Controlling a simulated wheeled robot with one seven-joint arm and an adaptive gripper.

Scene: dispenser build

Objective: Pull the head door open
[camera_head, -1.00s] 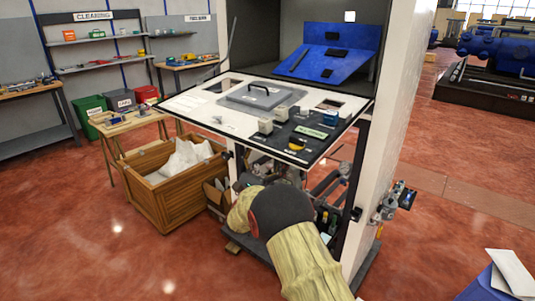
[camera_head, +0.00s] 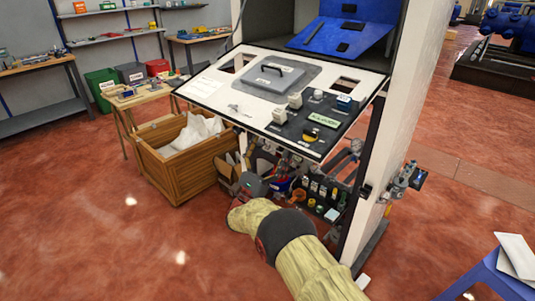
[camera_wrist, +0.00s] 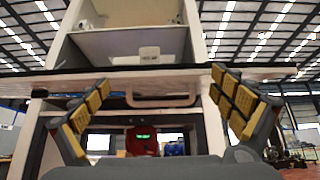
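The tilted white panel (camera_head: 215,85) on the front of the dispenser cabinet carries a grey lid with a black handle and a dark control area; I cannot tell for sure that it is the head door. My arm reaches low in front of the cabinet, below the panel's front edge. My gripper (camera_wrist: 160,110) is open and empty in the wrist view, its yellow-padded fingers spread wide. A pale U-shaped handle (camera_wrist: 161,101) shows between the fingers, beneath the panel edge (camera_wrist: 190,74), apart from both. In the head view my gripper (camera_head: 253,185) is small and partly hidden by my arm.
A wooden crate (camera_head: 172,174) with white bags stands left of the cabinet. Pipes and fittings (camera_head: 318,190) fill the space under the panel. A blue stool (camera_head: 480,278) stands at the lower right. The red floor is clear at the front left.

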